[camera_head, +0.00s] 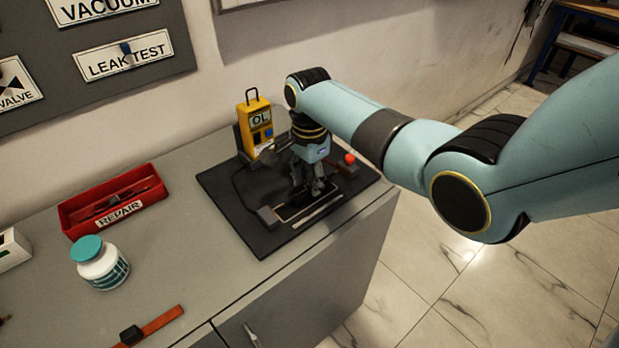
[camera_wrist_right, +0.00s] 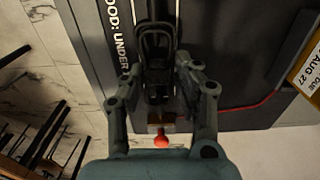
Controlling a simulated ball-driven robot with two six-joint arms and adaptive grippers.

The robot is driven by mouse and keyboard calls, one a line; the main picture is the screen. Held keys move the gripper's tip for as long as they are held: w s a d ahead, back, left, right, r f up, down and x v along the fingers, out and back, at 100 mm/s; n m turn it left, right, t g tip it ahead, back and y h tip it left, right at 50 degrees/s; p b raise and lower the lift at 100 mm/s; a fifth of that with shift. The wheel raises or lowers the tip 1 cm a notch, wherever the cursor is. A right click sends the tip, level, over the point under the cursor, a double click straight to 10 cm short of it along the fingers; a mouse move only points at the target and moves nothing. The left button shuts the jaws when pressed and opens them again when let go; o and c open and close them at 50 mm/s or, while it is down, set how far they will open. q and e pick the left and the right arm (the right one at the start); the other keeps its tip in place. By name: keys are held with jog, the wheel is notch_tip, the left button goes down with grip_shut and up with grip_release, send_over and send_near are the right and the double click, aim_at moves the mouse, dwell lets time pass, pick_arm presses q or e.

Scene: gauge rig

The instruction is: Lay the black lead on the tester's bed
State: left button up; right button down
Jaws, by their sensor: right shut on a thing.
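The yellow tester (camera_head: 256,124), its display reading OL, stands at the back of a black board (camera_head: 222,190). The tester's bed (camera_head: 296,211), a dark recess with a pale edge, lies at the board's front. My right gripper (camera_head: 306,192) points down over the bed. In the right wrist view its fingertips (camera_wrist_right: 156,82) are closed on a dark piece, which I take as the black lead (camera_wrist_right: 155,48); fingers and shadow hide much of it. I cannot tell whether it touches the bed. My left gripper is not in view.
A red knob (camera_head: 349,158) stands at the board's right side, close to my right gripper. A grey block (camera_head: 268,216) sits left of the bed.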

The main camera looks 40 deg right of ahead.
jog(key=shift+f+b, duration=0.35)
jog(key=shift+f, duration=0.3)
jog(key=shift+f, duration=0.15)
jog(key=shift+c, duration=2)
grip_release()
notch_tip(320, 180, up, 8)
jog(key=p, duration=0.9)
